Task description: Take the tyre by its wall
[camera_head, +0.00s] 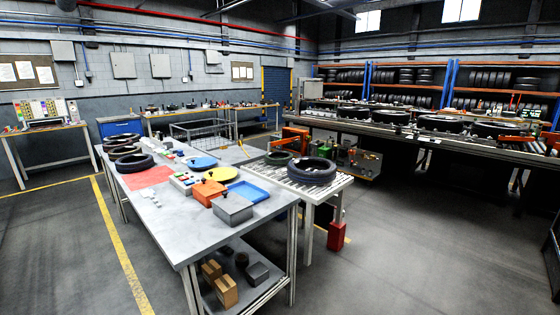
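A black tyre (312,170) lies flat on the short roller conveyor (341,180) right of the middle of the view. Its hole faces up and its near side wall shows. A smaller dark ring or tyre (278,158) lies behind it to the left. More tyres lie on the grey workbench, among them a black one (134,163) beside a red mat. Several large tyres (440,123) lie on the long conveyor at the back right. Neither of my grippers is in view.
The grey workbench (205,233) holds a blue tray (248,191), an orange box (208,192), a grey box (232,209) and coloured discs. A red box (336,236) stands at the short conveyor's leg. The floor at the front right (430,255) is clear.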

